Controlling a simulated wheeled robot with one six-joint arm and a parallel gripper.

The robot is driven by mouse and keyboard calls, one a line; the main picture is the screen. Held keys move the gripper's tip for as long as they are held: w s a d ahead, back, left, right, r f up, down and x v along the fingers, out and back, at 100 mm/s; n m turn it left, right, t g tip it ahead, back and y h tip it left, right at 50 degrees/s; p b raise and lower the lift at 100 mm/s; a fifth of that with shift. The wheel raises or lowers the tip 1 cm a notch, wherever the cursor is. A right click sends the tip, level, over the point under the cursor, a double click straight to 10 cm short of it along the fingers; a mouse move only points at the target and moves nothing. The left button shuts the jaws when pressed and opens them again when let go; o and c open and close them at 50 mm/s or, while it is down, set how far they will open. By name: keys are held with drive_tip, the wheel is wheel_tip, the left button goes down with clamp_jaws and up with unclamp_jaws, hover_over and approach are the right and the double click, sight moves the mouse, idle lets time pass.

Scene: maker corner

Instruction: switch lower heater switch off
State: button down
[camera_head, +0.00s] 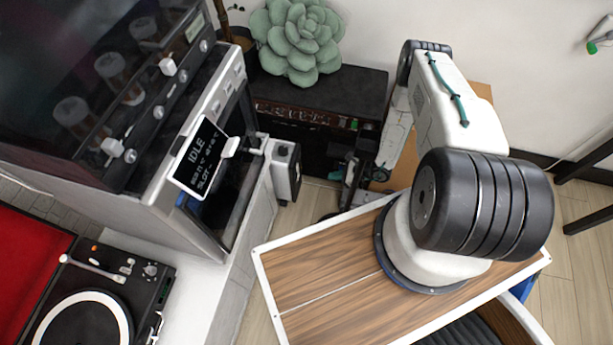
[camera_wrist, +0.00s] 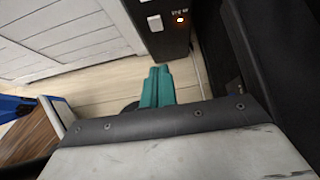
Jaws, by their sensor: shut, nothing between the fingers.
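In the wrist view a dark panel (camera_wrist: 160,36) carries a white rocker switch (camera_wrist: 154,22) and a small lit orange lamp (camera_wrist: 180,18). The printed label above the lamp is too blurred to read. I cannot tell from the picture whether this is the lower heater switch. My gripper (camera_wrist: 157,72), with teal fingers, is shut and empty. It shows below the panel in the wrist view, apart from the switch.
A tall machine with a screen reading IDLE (camera_head: 203,157) stands at the left, with a turntable (camera_head: 85,318) below. A black cabinet (camera_head: 320,95) bears a green succulent (camera_head: 297,38).

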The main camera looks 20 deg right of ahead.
drive_tip(key=w+a+r+x, duration=0.1)
drive_tip(key=r+x, duration=0.1)
drive_tip(key=x, duration=1)
drive_tip(key=shift+w+a, duration=0.2)
drive_tip(key=shift+a, duration=0.35)
